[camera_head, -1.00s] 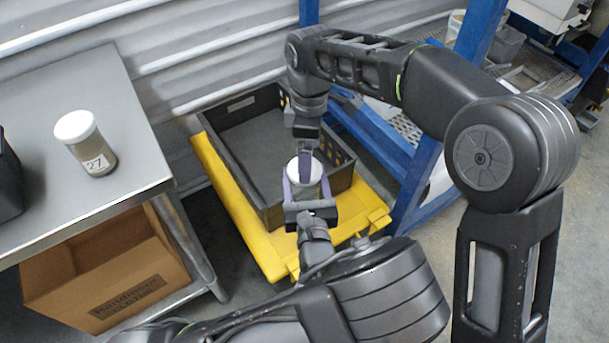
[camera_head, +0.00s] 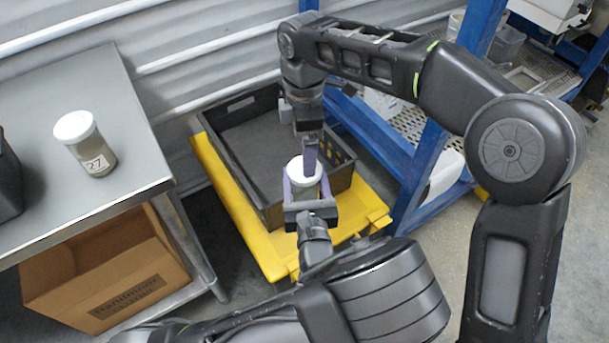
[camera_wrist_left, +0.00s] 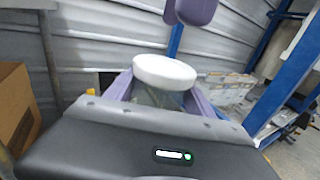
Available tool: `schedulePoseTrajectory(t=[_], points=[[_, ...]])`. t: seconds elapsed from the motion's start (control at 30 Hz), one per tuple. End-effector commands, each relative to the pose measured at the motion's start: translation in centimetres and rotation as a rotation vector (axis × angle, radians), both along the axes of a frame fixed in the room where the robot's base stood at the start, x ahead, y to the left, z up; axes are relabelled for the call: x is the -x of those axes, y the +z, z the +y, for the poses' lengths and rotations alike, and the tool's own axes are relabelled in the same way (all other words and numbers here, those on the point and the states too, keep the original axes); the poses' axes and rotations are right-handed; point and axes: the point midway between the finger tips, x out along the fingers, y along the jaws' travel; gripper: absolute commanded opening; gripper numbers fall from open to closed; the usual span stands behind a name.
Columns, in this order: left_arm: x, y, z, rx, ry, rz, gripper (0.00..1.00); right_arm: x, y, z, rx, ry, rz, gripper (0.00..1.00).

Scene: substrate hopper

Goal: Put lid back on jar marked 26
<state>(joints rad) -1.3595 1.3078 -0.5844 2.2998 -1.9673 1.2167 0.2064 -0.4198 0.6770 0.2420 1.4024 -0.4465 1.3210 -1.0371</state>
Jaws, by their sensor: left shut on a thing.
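A clear jar (camera_head: 306,190) with greyish contents stands upright between the purple fingers of my left gripper (camera_head: 303,190), which is shut on it. In the left wrist view the jar (camera_wrist_left: 155,97) shows just under its lid; no number is visible on it. A white lid (camera_head: 304,167) sits on top of this jar; the lid also shows in the left wrist view (camera_wrist_left: 165,72). My right gripper (camera_head: 310,160) hangs from above at the lid's far edge. In the left wrist view its purple fingertips (camera_wrist_left: 190,12) are above the lid, apart from it; their opening is unclear.
A white-lidded jar marked 27 (camera_head: 87,143) stands on the metal table (camera_head: 75,85) at left. A black crate (camera_head: 230,118) rests on a yellow base (camera_head: 252,237) behind and below my grippers. A cardboard box (camera_head: 105,270) is under the table. Blue rack posts (camera_head: 417,190) stand at right.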

Motion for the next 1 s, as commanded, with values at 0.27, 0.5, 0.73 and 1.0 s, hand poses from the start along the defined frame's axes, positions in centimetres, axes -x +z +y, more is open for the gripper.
schedulePoseTrajectory(t=[0.27, 0.5, 0.73, 1.0], points=[[0.0, 0.1, 0.0, 0.0, 0.0, -0.002, 0.0, 0.1, -4.1, -0.1, 0.002, 0.0, 0.004, 0.87], [0.0, 0.1, 0.0, 0.0, 0.0, -0.002, 0.0, 0.0, -6.3, 0.0, 0.0, 0.0, 0.001, 0.87], [0.0, 0.1, 0.0, 0.0, 0.0, -0.002, 0.0, 0.0, -6.6, 0.0, 0.0, -0.001, 0.0, 0.87], [0.0, 0.1, 0.0, 0.0, 0.0, -0.002, 0.0, 0.0, -6.6, 0.0, 0.0, -0.001, 0.0, 0.73]])
